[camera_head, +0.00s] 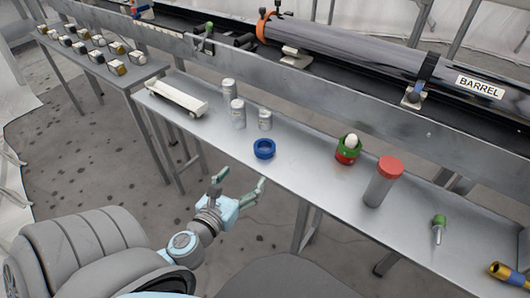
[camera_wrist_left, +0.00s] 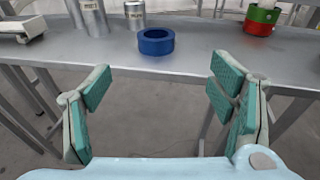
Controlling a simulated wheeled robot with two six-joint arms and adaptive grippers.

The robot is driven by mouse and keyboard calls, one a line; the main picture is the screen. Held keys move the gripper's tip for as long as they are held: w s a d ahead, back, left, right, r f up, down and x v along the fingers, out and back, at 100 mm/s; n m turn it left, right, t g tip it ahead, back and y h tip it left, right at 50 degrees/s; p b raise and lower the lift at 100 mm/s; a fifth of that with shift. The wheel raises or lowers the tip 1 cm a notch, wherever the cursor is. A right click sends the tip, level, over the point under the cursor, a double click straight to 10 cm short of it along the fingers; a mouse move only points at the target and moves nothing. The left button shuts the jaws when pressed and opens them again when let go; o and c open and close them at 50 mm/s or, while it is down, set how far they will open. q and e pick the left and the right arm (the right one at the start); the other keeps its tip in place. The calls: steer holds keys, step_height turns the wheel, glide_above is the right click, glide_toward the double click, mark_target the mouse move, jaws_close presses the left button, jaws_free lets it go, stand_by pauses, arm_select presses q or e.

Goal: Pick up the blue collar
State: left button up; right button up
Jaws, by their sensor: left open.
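The blue collar (camera_head: 264,149) is a short ring standing on the metal bench near its front edge. In the left wrist view the blue collar (camera_wrist_left: 156,41) sits ahead of the jaws, roughly between them and clear of both fingers. My left gripper (camera_head: 240,184) is open and empty, just off the front edge of the bench, short of the collar. Its two green-padded fingers (camera_wrist_left: 160,92) stand wide apart in the left wrist view. My right gripper is not in either view.
On the metal bench (camera_head: 300,175), grey canisters (camera_head: 238,114) stand behind the collar and a white tray (camera_head: 176,97) lies to the left. A red and green holder (camera_head: 347,150) and a red-capped cylinder (camera_head: 382,182) stand to the right. The large barrel (camera_head: 350,52) lies behind.

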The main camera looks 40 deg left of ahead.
arm_select(q)
glide_toward(268, 142)
steer(key=shift+d+f, duration=0.1)
steer(key=shift+d, duration=0.1)
steer(key=x, duration=0.1)
steer(key=b+x, duration=0.1)
steer(key=x, duration=0.1)
steer(key=b+x, duration=0.1)
steer(key=x, duration=0.1)
steer(key=shift+a, duration=0.3)
steer(key=shift+w, duration=0.3)
steer(key=shift+c, duration=0.3)
steer(key=shift+s, duration=0.1)
steer(key=c, duration=1.3)
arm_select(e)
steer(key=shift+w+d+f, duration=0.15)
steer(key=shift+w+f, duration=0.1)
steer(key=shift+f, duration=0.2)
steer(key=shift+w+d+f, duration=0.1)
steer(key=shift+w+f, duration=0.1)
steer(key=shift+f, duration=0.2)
